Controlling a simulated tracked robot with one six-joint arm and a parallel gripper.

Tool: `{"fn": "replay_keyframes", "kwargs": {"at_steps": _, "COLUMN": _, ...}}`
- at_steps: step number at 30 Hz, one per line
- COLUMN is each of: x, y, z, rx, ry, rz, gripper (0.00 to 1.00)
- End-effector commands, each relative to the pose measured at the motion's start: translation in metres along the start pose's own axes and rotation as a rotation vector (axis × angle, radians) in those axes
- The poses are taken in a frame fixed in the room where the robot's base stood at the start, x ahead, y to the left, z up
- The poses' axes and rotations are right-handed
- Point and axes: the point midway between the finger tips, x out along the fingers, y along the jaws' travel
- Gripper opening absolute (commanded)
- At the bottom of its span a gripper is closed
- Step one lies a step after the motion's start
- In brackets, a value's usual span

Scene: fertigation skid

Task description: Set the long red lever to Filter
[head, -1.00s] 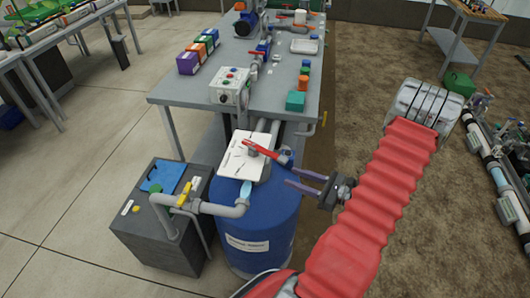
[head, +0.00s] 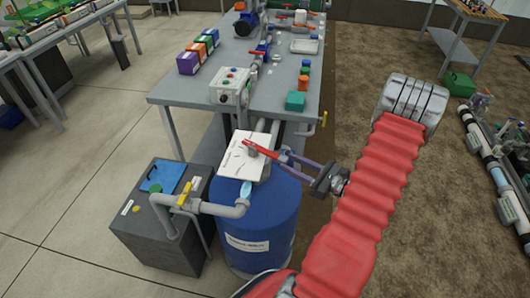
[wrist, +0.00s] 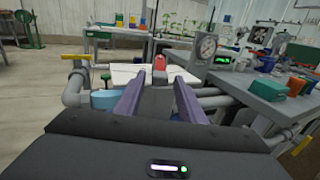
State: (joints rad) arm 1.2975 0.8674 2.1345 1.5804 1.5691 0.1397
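The long red lever (head: 262,151) sits on a white plate (head: 240,166) on top of the blue barrel (head: 262,222). It points right and slightly toward me from its grey hub. My gripper (head: 284,158) has its two purple fingers at the lever's free end. In the wrist view the fingers of my gripper (wrist: 160,76) stand apart, with the red lever (wrist: 160,63) between their tips, seen end-on. I see no clear contact. The plate carries small marks, too small to read, so the Filter mark cannot be picked out.
A grey control box (head: 230,88) and a grey bench (head: 222,57) stand behind the barrel. A grey pipe with a yellow handle (head: 183,195) runs left of the barrel to a dark tank (head: 150,228). Bare soil (head: 345,110) lies right of the bench.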

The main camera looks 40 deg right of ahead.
Motion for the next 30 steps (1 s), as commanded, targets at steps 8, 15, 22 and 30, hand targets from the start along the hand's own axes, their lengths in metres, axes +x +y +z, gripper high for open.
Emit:
{"fn": "replay_keyframes", "kwargs": {"at_steps": 8, "x": 0.037, "y": 0.001, "z": 0.0, "rx": 0.0, "ry": 0.0, "rz": 0.003, "gripper": 0.36}}
{"fn": "replay_keyframes", "kwargs": {"at_steps": 15, "x": 0.068, "y": 0.001, "z": 0.0, "rx": -0.001, "ry": 0.0, "rz": 0.004, "gripper": 0.36}}
{"fn": "replay_keyframes", "kwargs": {"at_steps": 22, "x": 0.095, "y": 0.001, "z": 0.0, "rx": 0.0, "ry": 0.0, "rz": 0.003, "gripper": 0.36}}
{"fn": "replay_keyframes", "kwargs": {"at_steps": 30, "x": 0.109, "y": 0.0, "z": 0.0, "rx": 0.001, "ry": 0.0, "rz": 0.0, "gripper": 0.36}}
